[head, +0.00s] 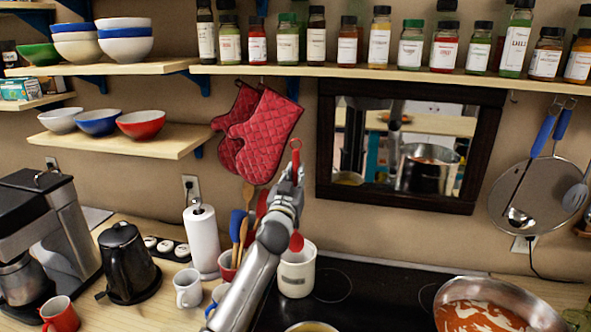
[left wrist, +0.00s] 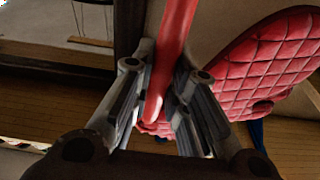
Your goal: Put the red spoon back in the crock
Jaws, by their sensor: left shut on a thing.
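My left gripper (head: 291,192) is shut on the red spoon (head: 296,242) and holds it upright, bowl end down. The spoon's looped handle end sticks up above the fingers. The spoon's bowl shows at the mouth of a white crock (head: 296,277) on the counter beside the cooktop; I cannot tell whether it is inside the rim or just above it. In the left wrist view, the red handle (left wrist: 176,40) runs between the two fingers (left wrist: 160,85). My left arm hides part of the area left of the crock. My right gripper is not in view.
Several utensils (head: 237,238) stand in a pot left of my arm, near a paper towel roll (head: 202,240). Red oven mitts (head: 262,135) hang on the wall behind. A large pan (head: 490,312) is on the right. A spice shelf (head: 400,73) runs above.

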